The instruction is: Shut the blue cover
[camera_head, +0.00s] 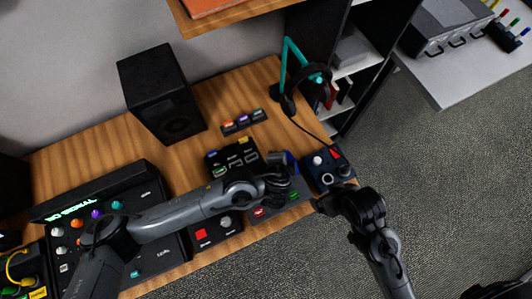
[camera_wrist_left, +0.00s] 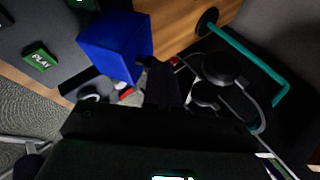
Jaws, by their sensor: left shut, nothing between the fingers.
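The blue cover (camera_head: 292,158) shows in the head view as a small blue patch just behind my left gripper, which hides most of it. In the left wrist view the blue cover (camera_wrist_left: 113,45) is a large blue box shape standing up from a dark panel (camera_wrist_left: 45,35). I cannot tell how far it is tilted. My left gripper (camera_head: 288,187) is shut and empty over the panel, close to the cover; its fingertips (camera_wrist_left: 158,80) show just right of the cover, and contact is unclear. My right gripper (camera_head: 326,204) is at the table's front edge, its fingers too dark to read.
A box with a joystick and red switch (camera_head: 328,168) sits right of the cover. A green PLAY button (camera_wrist_left: 40,58) is on the panel. A headphone stand (camera_head: 287,75), a black speaker (camera_head: 160,92) and a control console (camera_head: 110,225) stand around. Bare wood (camera_head: 215,90) lies behind.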

